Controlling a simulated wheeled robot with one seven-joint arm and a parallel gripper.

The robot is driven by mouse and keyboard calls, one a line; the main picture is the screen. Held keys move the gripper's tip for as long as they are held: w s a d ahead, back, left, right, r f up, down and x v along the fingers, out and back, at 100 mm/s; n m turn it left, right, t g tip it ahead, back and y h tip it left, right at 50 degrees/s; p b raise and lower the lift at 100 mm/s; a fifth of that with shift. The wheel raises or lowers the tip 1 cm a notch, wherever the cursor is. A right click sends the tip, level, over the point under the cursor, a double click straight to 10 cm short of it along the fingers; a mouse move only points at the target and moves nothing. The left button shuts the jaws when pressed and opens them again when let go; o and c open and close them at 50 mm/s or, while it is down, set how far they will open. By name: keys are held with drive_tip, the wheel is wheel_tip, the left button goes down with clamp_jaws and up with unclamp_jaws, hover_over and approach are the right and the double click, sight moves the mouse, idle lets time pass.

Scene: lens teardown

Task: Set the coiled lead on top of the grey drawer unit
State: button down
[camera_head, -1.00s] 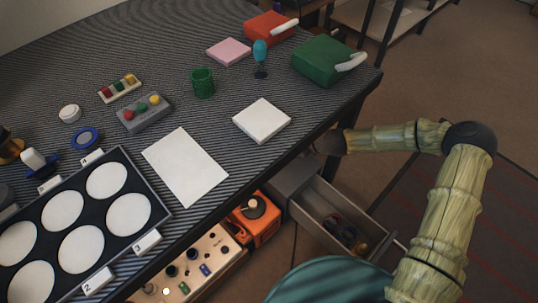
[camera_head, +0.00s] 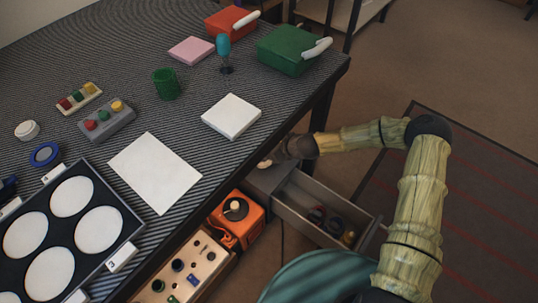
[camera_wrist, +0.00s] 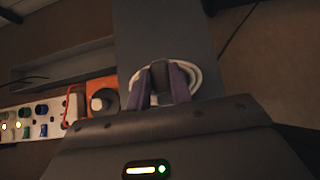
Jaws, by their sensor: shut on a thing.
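The coiled lead (camera_wrist: 195,74) is a white ring of loops in the wrist view. My gripper (camera_wrist: 160,74) has purple-sided fingers and is shut on it. A dark piece shows between the fingers. The grey drawer unit (camera_wrist: 165,32) lies behind the coil in the wrist view. In the head view the drawer unit (camera_head: 268,179) stands under the table edge with its drawer pulled open. My gripper is at its top there, with a bit of white lead (camera_head: 264,163) showing. I cannot tell whether the coil touches the top.
The open drawer (camera_head: 325,211) holds several small dark items. An orange device (camera_head: 238,218) and a panel with knobs (camera_head: 183,273) sit left of the unit, below the table. The table edge overhangs close to my gripper. A white box (camera_head: 231,116) lies on the table above.

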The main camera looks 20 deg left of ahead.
drive_tip(key=shift+f+b, duration=0.9)
drive_tip(key=shift+f, duration=0.95)
drive_tip(key=c, duration=1.3)
unclamp_jaws()
drive_tip(key=shift+f, duration=0.1)
drive_tip(key=shift+o, duration=0.2)
drive_tip(key=shift+d+r, duration=0.2)
drive_tip(key=shift+r, duration=0.15)
drive_tip(key=p+v, duration=0.4)
drive_tip(key=v, duration=0.7)
drive_tip(key=shift+s+d, duration=0.15)
